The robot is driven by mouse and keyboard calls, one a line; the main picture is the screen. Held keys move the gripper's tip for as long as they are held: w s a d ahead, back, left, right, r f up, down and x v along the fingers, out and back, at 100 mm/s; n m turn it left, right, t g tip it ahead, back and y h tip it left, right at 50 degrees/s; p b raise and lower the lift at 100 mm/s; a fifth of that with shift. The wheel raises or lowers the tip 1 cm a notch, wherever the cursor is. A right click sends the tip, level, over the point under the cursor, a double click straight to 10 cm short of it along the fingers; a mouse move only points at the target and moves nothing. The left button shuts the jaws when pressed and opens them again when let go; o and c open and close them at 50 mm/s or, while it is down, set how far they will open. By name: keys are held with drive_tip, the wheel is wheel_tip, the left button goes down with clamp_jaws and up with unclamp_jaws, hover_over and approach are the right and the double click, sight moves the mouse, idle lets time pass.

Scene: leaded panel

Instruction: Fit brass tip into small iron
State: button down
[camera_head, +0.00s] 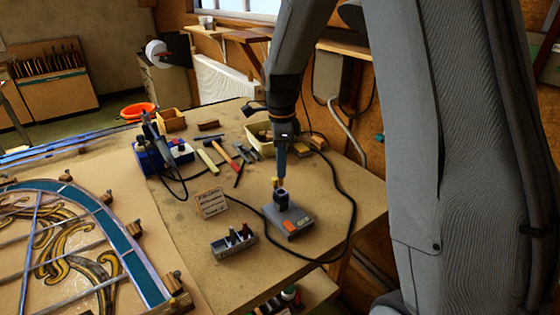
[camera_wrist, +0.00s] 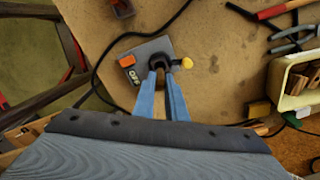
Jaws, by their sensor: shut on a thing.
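The base also shows in the wrist view (camera_wrist: 133,79). My gripper (camera_head: 280,180) points down just over the dark block. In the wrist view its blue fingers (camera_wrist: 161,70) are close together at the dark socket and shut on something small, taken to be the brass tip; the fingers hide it. Whether it touches or enters the socket cannot be told. A small yellow knob (camera_wrist: 187,63) stands beside the fingers, apart from them.
A grey rack (camera_head: 232,246) with red and dark pieces and a small wooden sign (camera_head: 211,203) stand left of the iron. A black cable (camera_head: 345,190) loops around the base. Hand tools (camera_head: 226,148) and a cream bin (camera_head: 260,140) lie behind. The leaded panel (camera_head: 110,235) is at left.

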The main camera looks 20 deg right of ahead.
sight(281, 184)
drive_tip(key=shift+f, duration=0.8)
drive_tip(key=shift+p, duration=0.35)
idle(1.4)
drive_tip(key=shift+f+b, duration=0.8)
drive_tip(key=shift+f, duration=1.05)
drive_tip(key=c, duration=1.7)
unclamp_jaws()
drive_tip(key=shift+r+b, duration=1.35)
drive_tip(key=shift+r, duration=2.55)
